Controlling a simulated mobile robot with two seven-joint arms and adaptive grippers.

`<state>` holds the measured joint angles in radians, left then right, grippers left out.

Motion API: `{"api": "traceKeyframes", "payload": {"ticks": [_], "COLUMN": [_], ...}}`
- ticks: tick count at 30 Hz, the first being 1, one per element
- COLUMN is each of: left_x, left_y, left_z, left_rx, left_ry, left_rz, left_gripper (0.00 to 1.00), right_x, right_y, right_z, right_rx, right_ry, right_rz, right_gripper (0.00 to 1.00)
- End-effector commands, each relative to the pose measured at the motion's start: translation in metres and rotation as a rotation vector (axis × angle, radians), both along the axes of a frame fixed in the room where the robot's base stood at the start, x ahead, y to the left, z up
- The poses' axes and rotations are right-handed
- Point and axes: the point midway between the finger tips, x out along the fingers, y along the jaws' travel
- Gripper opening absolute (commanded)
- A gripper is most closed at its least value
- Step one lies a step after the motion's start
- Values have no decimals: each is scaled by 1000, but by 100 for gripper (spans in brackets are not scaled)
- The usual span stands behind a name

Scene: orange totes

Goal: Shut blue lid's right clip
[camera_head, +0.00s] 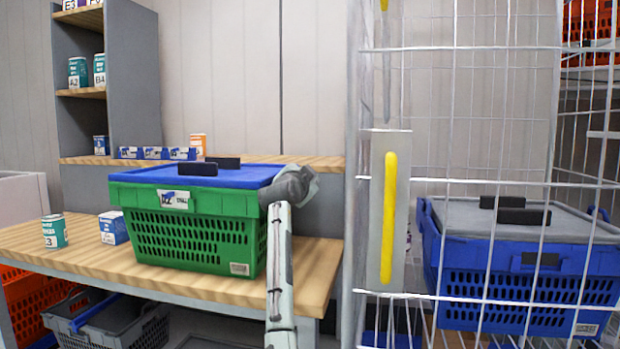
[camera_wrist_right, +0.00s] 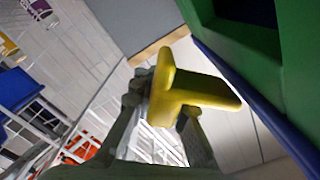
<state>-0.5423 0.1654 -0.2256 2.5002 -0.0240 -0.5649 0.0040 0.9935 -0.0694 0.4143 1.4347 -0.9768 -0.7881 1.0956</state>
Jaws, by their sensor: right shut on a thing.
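The green tote (camera_head: 195,225) stands on the wooden table with the blue lid (camera_head: 225,176) on top. The lid bears black handles and looks flat on the rim. My right gripper (camera_head: 290,185) is at the tote's upper right corner and hides the clip there in the head view. In the right wrist view my right gripper (camera_wrist_right: 165,118) is shut on the yellow clip (camera_wrist_right: 185,88), a T-shaped piece. The tote's green wall (camera_wrist_right: 245,50) and the lid's blue edge (camera_wrist_right: 255,95) are close beside it. My left gripper is not in view.
A teal can (camera_head: 54,231) and a blue-and-white box (camera_head: 113,228) stand left of the tote on the table (camera_head: 160,283). A wire cage (camera_head: 440,185) with a yellow handle (camera_head: 389,215) stands to the right, with a blue tote (camera_head: 520,275) behind its mesh.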

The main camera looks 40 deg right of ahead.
Motion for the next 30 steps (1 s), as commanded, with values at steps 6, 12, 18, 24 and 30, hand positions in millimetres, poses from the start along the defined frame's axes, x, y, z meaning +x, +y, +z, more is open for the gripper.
{"api": "traceKeyframes", "payload": {"ticks": [6, 12, 18, 24, 30], "left_x": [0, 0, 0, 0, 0], "left_y": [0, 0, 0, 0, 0], "left_z": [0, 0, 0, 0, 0], "left_rx": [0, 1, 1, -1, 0], "left_ry": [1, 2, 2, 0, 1], "left_rz": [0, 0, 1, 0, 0], "left_gripper": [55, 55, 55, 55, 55], "right_x": [0, 0, 0, -3, -24], "right_y": [0, 0, 0, 5, 30], "right_z": [0, 0, 0, 0, -1], "right_rx": [1, 0, 0, 0, 3], "right_ry": [0, 0, 0, 0, -2], "right_rz": [1, 0, 0, 1, 4], "right_gripper": [0, 34, 38, 38, 38]}}
